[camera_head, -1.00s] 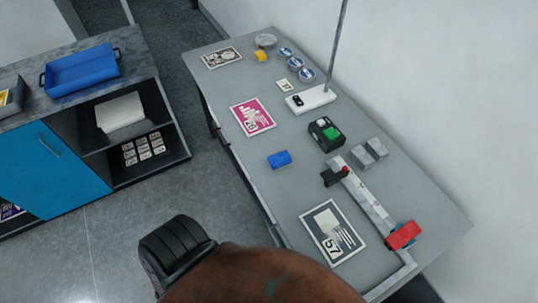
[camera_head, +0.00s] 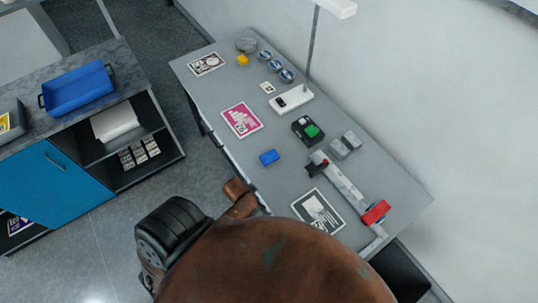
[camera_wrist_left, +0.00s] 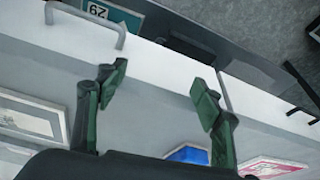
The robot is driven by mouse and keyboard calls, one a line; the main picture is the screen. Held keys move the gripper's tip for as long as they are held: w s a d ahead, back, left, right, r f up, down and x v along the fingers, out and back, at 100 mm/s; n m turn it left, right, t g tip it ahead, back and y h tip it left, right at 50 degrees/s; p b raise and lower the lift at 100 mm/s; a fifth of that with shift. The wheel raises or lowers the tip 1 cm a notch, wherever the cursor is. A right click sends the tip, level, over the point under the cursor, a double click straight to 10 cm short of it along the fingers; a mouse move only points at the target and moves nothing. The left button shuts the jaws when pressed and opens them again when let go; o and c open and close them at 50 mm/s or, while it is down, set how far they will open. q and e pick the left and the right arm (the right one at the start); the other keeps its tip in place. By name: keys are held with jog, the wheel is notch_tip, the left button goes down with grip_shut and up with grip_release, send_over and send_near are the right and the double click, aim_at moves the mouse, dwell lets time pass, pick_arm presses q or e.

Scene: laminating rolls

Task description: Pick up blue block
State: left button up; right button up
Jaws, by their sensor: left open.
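The blue block (camera_head: 269,157) lies on the grey table, near its left edge, between the pink card and the black-and-white framed card. It also shows in the left wrist view (camera_wrist_left: 188,154) at the bottom edge, partly cut off. My left gripper (camera_wrist_left: 160,92) is open, with nothing between its fingers. Its fingertips point at the table's edge, with the block lower in that picture, apart from the fingers. In the head view my brown arm hides the gripper. My right gripper is not seen.
On the grey table (camera_head: 385,190) are a pink card (camera_head: 242,120), a framed card (camera_head: 318,212), a black-and-green device (camera_head: 308,130), grey blocks (camera_head: 345,145) and a rail-like tool with a red end (camera_head: 376,212). A blue tray (camera_head: 78,90) stands on the left cabinet.

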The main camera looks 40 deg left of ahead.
pick_arm(q)
notch_tip(320, 180, up, 9)
jog(key=w+m+p, duration=0.1)
jog(key=w+p, duration=0.1)
jog(key=p, duration=0.1)
jog(key=shift+m+h, duration=0.6)
jog(key=shift+m, duration=0.1)
jog(key=w, duration=0.2)
jog(key=w+a, duration=0.1)
jog(key=w, duration=0.1)
jog(key=w+a+f, duration=0.1)
jog(key=w, duration=0.2)
jog(key=shift+w, duration=0.1)
send_near(269, 156)
jog(key=f, duration=0.2)
jog(key=shift+w+f+t, duration=0.3)
jog(key=shift+w+f, duration=0.15)
jog(key=shift+w, duration=0.05)
jog(key=p+x, duration=0.1)
jog(key=x, duration=0.6)
jog(key=shift+s+d+f, duration=0.1)
jog(key=shift+s+d, duration=0.05)
jog(key=shift+f, duration=0.25)
